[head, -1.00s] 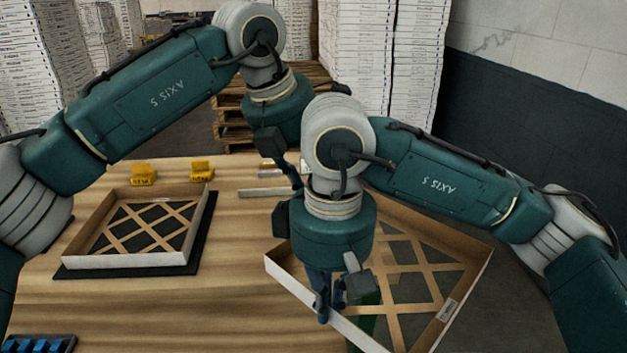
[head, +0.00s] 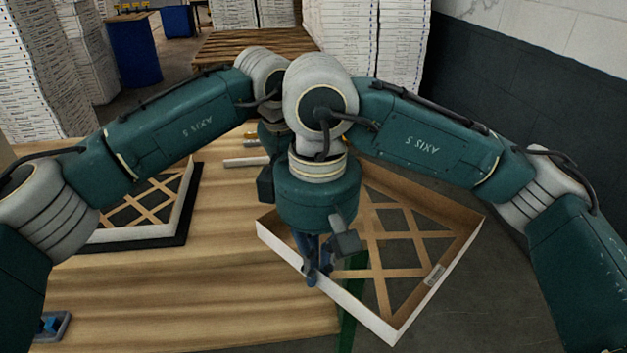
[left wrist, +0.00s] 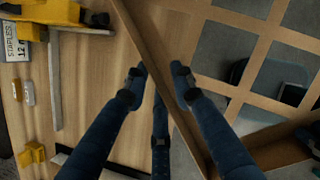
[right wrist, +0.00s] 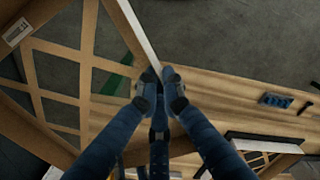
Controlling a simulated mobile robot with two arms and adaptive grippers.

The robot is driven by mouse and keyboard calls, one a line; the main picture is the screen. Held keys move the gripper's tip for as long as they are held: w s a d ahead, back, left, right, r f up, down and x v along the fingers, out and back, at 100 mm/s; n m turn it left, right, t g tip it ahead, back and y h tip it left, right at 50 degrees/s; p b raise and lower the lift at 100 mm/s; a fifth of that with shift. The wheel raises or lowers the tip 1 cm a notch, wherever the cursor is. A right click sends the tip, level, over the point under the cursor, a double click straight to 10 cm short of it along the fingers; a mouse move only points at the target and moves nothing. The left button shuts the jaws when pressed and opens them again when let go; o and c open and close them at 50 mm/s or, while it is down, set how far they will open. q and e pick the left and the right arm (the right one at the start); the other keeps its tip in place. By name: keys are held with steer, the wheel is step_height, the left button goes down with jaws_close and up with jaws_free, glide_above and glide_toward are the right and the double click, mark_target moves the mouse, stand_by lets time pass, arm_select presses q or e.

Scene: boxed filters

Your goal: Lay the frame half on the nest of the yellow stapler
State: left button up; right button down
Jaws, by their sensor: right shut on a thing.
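A large cardboard frame half (head: 465,240) with a lattice floor overhangs the table's right edge. My right gripper (head: 318,278) is shut on its near left wall; the grip also shows in the right wrist view (right wrist: 158,80). My left gripper is hidden behind the right arm in the head view. In the left wrist view its fingers (left wrist: 159,80) stand apart, with the frame half's wall (left wrist: 160,70) between or beneath them. A yellow stapler-like block (left wrist: 50,10) is at top left there, another yellow object (left wrist: 32,154) lower. I cannot tell which nest is the yellow stapler's.
A second lattice frame (head: 140,235) lies on a black mat (head: 188,215) at the table's left. A light metal bar (head: 245,161) lies near the back. A blue tray (head: 50,328) sits front left. The middle of the wooden table (head: 230,290) is clear.

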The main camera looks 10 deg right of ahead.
arm_select(q)
steer(key=shift+c, duration=0.2)
steer(key=shift+s, duration=0.1)
jaws_close()
arm_select(e)
steer(key=c, duration=1.8)
jaws_free()
steer(key=shift+c, duration=0.2)
